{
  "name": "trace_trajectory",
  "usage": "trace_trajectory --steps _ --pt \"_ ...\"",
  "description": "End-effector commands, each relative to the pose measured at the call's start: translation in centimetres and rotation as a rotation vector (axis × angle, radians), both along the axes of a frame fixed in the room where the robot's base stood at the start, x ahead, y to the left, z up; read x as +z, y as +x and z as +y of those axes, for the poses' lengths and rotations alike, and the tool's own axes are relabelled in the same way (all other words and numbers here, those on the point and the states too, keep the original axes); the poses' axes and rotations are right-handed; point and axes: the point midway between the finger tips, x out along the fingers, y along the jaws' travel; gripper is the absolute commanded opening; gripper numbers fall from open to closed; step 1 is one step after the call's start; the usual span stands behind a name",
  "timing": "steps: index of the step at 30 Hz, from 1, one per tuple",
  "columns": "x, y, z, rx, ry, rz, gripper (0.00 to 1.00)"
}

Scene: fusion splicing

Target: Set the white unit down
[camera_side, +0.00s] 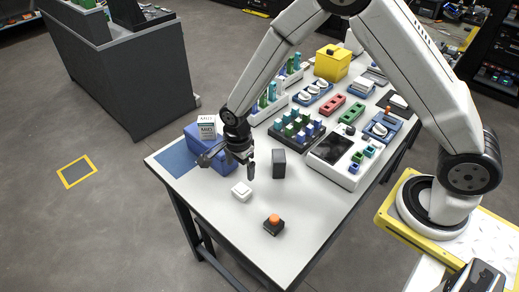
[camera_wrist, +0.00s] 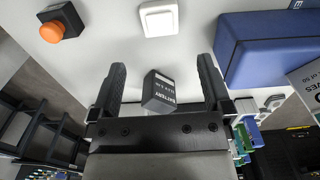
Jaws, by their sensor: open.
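The white unit (camera_side: 241,190) is a small square block with a raised square face. It rests flat on the table near the front, and in the wrist view it shows at the top centre (camera_wrist: 159,18), past my fingertips. My gripper (camera_side: 228,165) is above the table, behind and slightly left of the white unit in the side view. Its two dark fingers (camera_wrist: 161,63) are spread apart with nothing held between them. The white unit is apart from the fingers.
A dark battery block (camera_side: 279,163) stands right of my gripper; its labelled face shows between the fingers in the wrist view (camera_wrist: 158,90). A black button box with orange top (camera_side: 273,224) is in front. A blue case (camera_side: 213,152) stands left. Racks and trays fill the back.

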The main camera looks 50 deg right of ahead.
Motion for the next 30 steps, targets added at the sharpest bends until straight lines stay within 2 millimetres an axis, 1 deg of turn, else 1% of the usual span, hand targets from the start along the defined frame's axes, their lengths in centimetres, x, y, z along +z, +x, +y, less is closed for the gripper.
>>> trace_trajectory --steps 3,9,30 --pt "1.3 0.1 0.0 0.000 0.001 -0.002 1.00" --pt "2.3 0.0 0.0 0.000 0.000 -0.001 1.00" --pt "2.5 0.0 -0.1 0.009 0.000 -0.002 1.00"
